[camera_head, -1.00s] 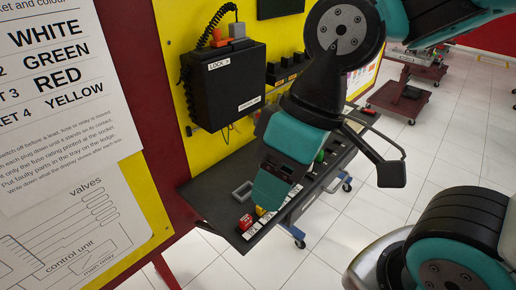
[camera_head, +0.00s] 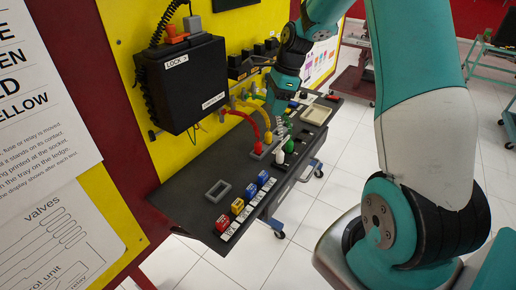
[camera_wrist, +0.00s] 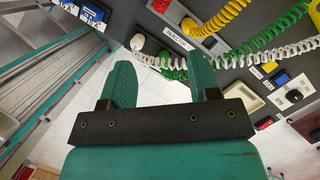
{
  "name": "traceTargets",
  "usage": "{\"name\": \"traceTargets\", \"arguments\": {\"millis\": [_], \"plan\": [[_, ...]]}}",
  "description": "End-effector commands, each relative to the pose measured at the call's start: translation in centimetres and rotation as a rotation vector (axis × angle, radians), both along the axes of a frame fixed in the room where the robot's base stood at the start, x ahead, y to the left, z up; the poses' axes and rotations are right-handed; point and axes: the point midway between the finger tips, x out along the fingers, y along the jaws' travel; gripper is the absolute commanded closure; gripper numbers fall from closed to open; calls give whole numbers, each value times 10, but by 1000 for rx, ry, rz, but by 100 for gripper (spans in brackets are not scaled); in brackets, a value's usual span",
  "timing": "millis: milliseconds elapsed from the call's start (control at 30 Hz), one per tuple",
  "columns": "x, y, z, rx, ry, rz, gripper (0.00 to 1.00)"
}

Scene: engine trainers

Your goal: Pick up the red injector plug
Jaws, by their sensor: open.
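The red injector plug (camera_head: 268,137) stands on the dark ledge, with a red lead arching to it from the yellow panel. In the wrist view a red plug (camera_wrist: 160,6) shows at the top edge, partly cut off. My gripper (camera_head: 279,108) is over the ledge, close behind and above the plugs. In the wrist view my gripper (camera_wrist: 161,72) has its two teal fingers apart with nothing between them. A yellow plug (camera_wrist: 188,25) and a white plug (camera_wrist: 137,42) lie beyond the fingertips. A green plug (camera_head: 289,145) stands near the red one.
Coloured blocks, red (camera_head: 226,223), yellow (camera_head: 237,206) and blue, line the ledge's front edge. A grey open frame (camera_head: 217,191) lies behind them. A black box (camera_head: 185,82) hangs on the yellow panel. Coiled leads (camera_wrist: 262,60) cross near the fingers. A beige tray (camera_head: 317,114) sits farther right.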

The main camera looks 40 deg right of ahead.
Motion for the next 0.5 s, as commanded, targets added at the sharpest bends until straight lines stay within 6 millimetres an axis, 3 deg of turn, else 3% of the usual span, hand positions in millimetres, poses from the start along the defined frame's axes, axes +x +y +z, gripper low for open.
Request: {"name": "traceTargets", "arguments": {"millis": [300, 500], "plan": [[7, 20, -67, 3, 6, 8, 44], [11, 27, -96, 1, 2, 7, 44]]}}
